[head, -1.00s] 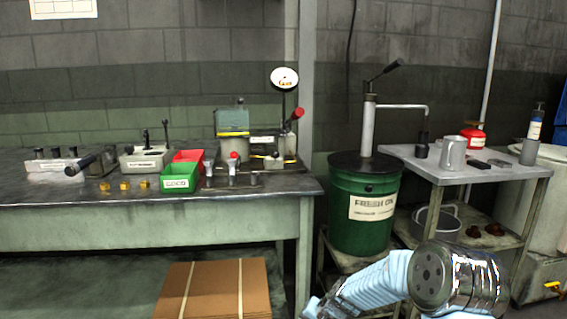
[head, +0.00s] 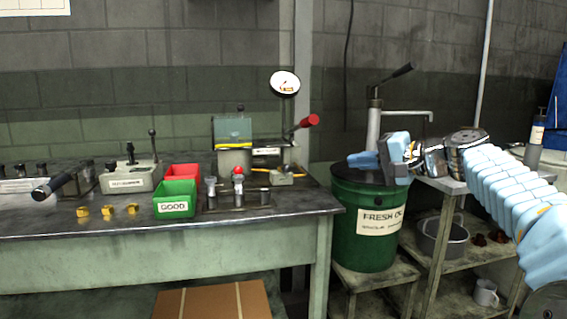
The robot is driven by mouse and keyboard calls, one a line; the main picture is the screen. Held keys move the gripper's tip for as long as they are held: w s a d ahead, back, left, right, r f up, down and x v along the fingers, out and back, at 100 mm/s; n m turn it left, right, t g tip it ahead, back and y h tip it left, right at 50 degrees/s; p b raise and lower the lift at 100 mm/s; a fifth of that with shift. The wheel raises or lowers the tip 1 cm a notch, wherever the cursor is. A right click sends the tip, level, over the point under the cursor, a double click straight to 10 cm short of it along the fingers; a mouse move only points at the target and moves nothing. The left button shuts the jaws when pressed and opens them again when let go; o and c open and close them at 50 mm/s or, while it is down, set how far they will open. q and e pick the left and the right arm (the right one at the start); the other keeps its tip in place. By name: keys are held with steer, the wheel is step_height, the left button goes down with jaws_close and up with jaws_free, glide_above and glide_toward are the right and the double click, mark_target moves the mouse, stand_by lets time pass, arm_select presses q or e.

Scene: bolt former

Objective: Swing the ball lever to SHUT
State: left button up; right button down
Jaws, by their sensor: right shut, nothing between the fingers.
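The bench fixture (head: 235,165) at the back right of the bench carries a lever with a red grip (head: 305,124) and a small upright part with a red ball (head: 238,170). I cannot tell which of these is the ball lever, and no SHUT mark is readable. My right gripper (head: 358,160) is shut and empty, in front of the drum top, pointing left, well right of the fixture. My left gripper is not in view.
A green oil drum (head: 355,255) with a pump (head: 374,125) stands between the bench (head: 100,220) and a side table (head: 450,186). A green bin (head: 175,200), a red bin (head: 183,171) and brass pieces (head: 107,210) occupy the bench. The front bench edge is mostly clear.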

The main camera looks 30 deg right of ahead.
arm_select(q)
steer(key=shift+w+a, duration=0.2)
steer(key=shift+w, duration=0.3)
arm_select(e)
steer(key=shift+w+a+r, duration=0.2)
steer(key=shift+w+r, duration=0.05)
steer(key=shift+w, duration=0.1)
steer(key=p, duration=0.1)
glide_toward(284, 168)
steer(key=w+d, duration=0.4)
steer(key=shift+w, duration=0.2)
steer(key=a, duration=0.1)
steer(key=w+a+f, duration=0.1)
steer(key=a, duration=0.1)
steer(key=shift+w+a+f, duration=0.15)
steer(key=shift+w+a, duration=0.05)
steer(key=shift+w, duration=0.2)
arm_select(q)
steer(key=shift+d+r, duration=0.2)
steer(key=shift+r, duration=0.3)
arm_select(e)
steer(key=shift+w+a, duration=0.1)
steer(key=shift+a, duration=0.05)
steer(key=shift+a, duration=0.1)
